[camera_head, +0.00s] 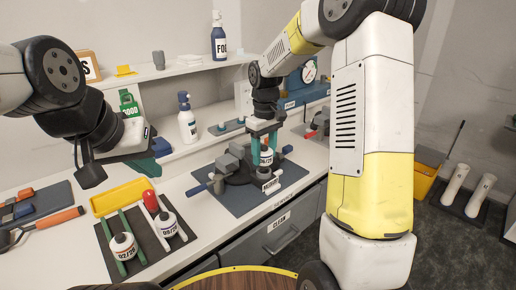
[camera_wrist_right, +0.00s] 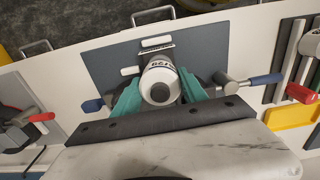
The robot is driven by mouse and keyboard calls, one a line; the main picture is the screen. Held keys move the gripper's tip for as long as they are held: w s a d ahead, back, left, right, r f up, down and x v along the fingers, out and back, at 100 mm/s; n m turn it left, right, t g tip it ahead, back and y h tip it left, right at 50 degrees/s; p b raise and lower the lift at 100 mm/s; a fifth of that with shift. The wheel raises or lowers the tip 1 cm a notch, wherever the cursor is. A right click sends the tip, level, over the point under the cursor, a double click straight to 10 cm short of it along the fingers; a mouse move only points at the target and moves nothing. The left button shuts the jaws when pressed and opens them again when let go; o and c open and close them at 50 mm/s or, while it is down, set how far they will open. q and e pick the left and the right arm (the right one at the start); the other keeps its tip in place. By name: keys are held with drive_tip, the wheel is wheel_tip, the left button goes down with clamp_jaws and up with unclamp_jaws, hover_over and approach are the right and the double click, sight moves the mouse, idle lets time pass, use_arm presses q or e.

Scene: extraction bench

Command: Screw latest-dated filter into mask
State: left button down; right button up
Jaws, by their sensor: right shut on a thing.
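My right gripper (camera_head: 264,146) is shut on a white filter (camera_head: 266,158) with a dark top and a date label. The filter is upright over the dark mask (camera_head: 238,172), which is clamped on a blue-grey mat; whether its threads are engaged cannot be told. In the right wrist view the filter (camera_wrist_right: 160,82) sits between the teal fingers of my right gripper (camera_wrist_right: 160,98), and its label is partly hidden. Two other filters, a left one (camera_head: 123,246) and a right one (camera_head: 166,224), stand on a dark rack. My left gripper (camera_head: 155,155) hangs empty above the bench; its opening is unclear.
A yellow tray (camera_head: 119,197) lies behind the rack. The clamp's blue handle (camera_head: 197,190) sticks out to the left. My right arm covers much of the right side.

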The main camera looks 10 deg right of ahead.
sight(265, 146)
drive_tip(key=shift+f, duration=1.25)
drive_tip(key=m, duration=0.9)
drive_tip(key=o, duration=1.6)
wheel_tip(265, 146, up, 8)
drive_tip(key=shift+f, duration=0.1)
